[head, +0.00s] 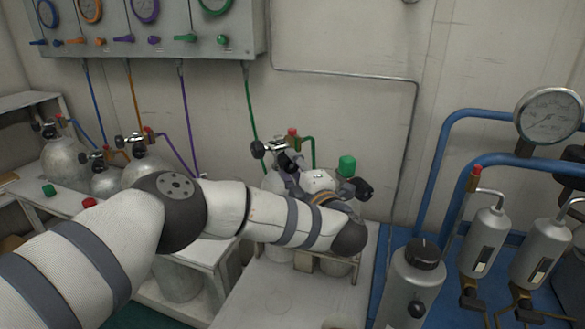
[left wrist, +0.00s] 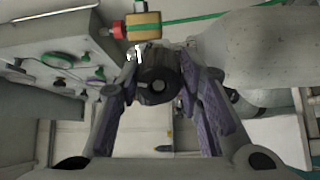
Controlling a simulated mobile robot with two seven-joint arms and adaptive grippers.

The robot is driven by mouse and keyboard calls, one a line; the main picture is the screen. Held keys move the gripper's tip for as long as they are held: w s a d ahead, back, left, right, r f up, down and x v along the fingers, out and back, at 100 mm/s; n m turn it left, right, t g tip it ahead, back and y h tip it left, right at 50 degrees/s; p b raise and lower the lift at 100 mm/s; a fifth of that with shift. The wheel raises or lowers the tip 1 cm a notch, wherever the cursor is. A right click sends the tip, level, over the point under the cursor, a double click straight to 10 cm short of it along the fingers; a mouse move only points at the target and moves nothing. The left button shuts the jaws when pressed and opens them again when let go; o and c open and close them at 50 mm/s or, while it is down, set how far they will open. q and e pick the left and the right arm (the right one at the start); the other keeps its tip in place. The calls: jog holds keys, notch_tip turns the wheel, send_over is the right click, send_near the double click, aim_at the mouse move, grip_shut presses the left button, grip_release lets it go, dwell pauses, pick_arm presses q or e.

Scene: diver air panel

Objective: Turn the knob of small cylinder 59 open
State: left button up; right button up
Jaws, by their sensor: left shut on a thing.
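A grey cylinder (head: 273,183) stands on the bench at the end of the green hose, mostly behind my left arm. I cannot read a number on it. Its black valve knob (left wrist: 159,86) is between the fingers of my left gripper (left wrist: 160,100), which is shut on it. In the head view my left gripper (head: 288,166) reaches the valve from the right, and my wrist covers part of it. The red-capped brass valve block (left wrist: 143,26) with the green hose is just beyond the knob. My right gripper is not in view.
The gauge panel (head: 150,45) hangs on the wall above, with coloured hoses running down. Other grey cylinders (head: 66,160) stand at the left. A green-capped cylinder (head: 347,166) is close right of my gripper. A bottle with a black top (head: 423,254) and blue pipes (head: 440,150) are at the right.

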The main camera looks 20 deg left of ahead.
pick_arm(q)
jog(key=n, duration=0.4)
jog(key=shift+n+b, duration=0.35)
jog(key=shift+n, duration=0.05)
jog(key=n+b, duration=0.1)
jog(key=n, duration=0.3)
jog(key=shift+n+y, duration=0.3)
jog(key=shift+n, duration=0.1)
jog(key=n+b, duration=0.1)
jog(key=n, duration=0.2)
jog(key=shift+n, duration=0.3)
jog(key=shift+r+n+g+b, duration=0.15)
jog(key=shift+n+b, duration=0.25)
jog(key=shift+n, duration=0.6)
jog(key=shift+n+g+b, duration=0.15)
jog(key=shift+n+b, duration=0.2)
jog(key=shift+n, duration=0.65)
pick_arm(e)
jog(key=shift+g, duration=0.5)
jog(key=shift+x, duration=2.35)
pick_arm(q)
jog(key=shift+r+n, duration=0.1)
jog(key=shift+n, duration=0.2)
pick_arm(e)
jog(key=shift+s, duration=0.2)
pick_arm(q)
jog(key=o, duration=1.2)
